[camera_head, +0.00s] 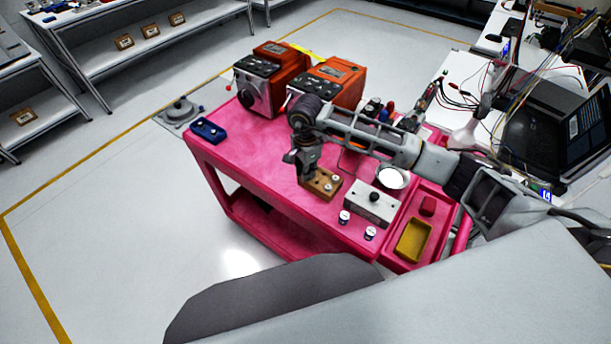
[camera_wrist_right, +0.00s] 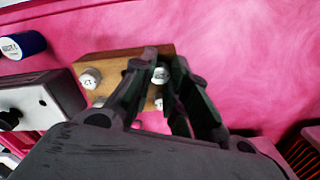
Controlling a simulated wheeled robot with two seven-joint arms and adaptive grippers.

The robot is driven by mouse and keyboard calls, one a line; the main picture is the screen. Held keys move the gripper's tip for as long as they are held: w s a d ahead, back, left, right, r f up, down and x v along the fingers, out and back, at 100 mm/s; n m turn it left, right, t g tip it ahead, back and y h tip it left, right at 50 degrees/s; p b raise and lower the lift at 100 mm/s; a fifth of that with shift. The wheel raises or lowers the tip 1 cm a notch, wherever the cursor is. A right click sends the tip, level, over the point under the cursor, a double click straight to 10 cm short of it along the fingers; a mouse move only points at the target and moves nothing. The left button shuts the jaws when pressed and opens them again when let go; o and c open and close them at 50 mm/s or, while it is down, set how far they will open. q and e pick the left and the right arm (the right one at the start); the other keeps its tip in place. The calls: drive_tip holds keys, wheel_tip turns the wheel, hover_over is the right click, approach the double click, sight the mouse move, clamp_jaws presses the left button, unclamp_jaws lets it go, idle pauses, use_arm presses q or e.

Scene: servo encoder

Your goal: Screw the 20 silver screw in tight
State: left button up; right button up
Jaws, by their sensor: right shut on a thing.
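A brown wooden block (camera_head: 329,190) lies on the pink cart top, and it fills the upper middle of the right wrist view (camera_wrist_right: 120,62). Several silver screw heads stand in or on it. One labelled head (camera_wrist_right: 90,78) is at its left side, clear of my fingers. My right gripper (camera_head: 303,168) points down over the block's left part. In the right wrist view its dark fingers (camera_wrist_right: 164,80) close around a silver screw (camera_wrist_right: 160,75), at the block's right side. I cannot read that screw's number for sure. The fingers hide part of the block. My left gripper is not in view.
A grey box with a black knob (camera_head: 372,206) and two white-topped cylinders (camera_head: 345,217) (camera_head: 370,234) stand right of the block. A yellow tray (camera_head: 412,241) is farther right. Orange machines (camera_head: 340,80) stand behind. The cart's left top is clear except a blue part (camera_head: 208,130).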

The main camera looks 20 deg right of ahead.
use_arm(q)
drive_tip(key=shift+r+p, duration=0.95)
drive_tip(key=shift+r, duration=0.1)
use_arm(e)
drive_tip(key=shift+r, duration=2.4)
drive_tip(key=shift+d, duration=0.1)
